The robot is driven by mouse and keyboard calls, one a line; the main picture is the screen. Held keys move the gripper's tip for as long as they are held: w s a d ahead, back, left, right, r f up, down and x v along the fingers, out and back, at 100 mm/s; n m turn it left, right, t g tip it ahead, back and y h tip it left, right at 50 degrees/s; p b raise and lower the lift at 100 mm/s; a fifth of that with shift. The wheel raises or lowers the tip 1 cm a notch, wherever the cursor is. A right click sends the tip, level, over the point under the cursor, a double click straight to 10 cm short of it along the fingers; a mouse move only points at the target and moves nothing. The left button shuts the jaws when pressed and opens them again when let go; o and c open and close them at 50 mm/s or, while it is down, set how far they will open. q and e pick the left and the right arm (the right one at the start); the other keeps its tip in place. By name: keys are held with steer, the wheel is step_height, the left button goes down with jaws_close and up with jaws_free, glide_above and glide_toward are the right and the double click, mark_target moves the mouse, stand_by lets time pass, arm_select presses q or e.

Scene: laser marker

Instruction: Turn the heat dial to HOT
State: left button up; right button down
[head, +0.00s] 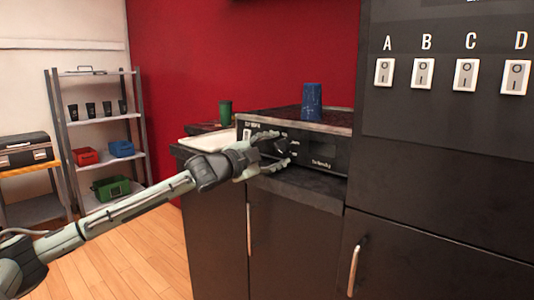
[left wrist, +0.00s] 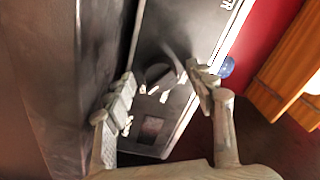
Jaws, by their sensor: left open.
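The dark heat dial (left wrist: 160,76) shows in the left wrist view as a round knob on the machine's black front panel, between my fingers. My left gripper (left wrist: 163,82) is open, with one finger on each side of the dial. I cannot tell whether either finger touches it. In the head view my left gripper (head: 280,149) reaches from the left to the left part of the front panel of the black machine (head: 325,150). The fingers partly hide the dial there, and its markings and setting cannot be read. My right gripper is not in view.
A blue cup (head: 312,100) stands on top of the machine, with a green can (head: 225,112) farther left. Dark cabinets (head: 285,225) lie below. A tall panel with switches (head: 465,75) rises on the right. A shelf rack (head: 108,160) stands at the back left.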

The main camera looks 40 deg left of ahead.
arm_select(q)
steer(key=shift+s+a+f, duration=0.15)
steer(key=shift+s, duration=1.8)
steer(key=s, duration=0.8)
steer(key=shift+a, duration=0.3)
steer(key=shift+r, duration=0.2)
steer(key=s+a+f+n+g+y, duration=0.2)
steer(key=s+f, duration=0.1)
steer(key=f, duration=0.7)
steer(key=s+a+f+n+g+y, duration=0.1)
steer(key=s+f+n+g, duration=0.2)
steer(key=f, duration=0.7)
steer(key=s+a+f+n+g+y, duration=0.2)
steer(key=s+f, duration=0.1)
steer(key=f, duration=0.6)
steer(key=s+d+f+n+g+h, duration=0.1)
steer(key=s+d+f+g, duration=0.3)
steer(key=s+d+f, duration=0.4)
steer(key=s+d+f+n+g+h, duration=0.1)
steer(key=s+d+f+n+g, duration=0.2)
steer(key=s+d+f, duration=0.4)
steer(key=d+f+g, duration=0.1)
steer(key=d+f, duration=0.6)
steer(key=f, duration=0.1)
steer(key=shift+s+f+p, duration=0.35)
steer(key=shift+s+p, duration=0.05)
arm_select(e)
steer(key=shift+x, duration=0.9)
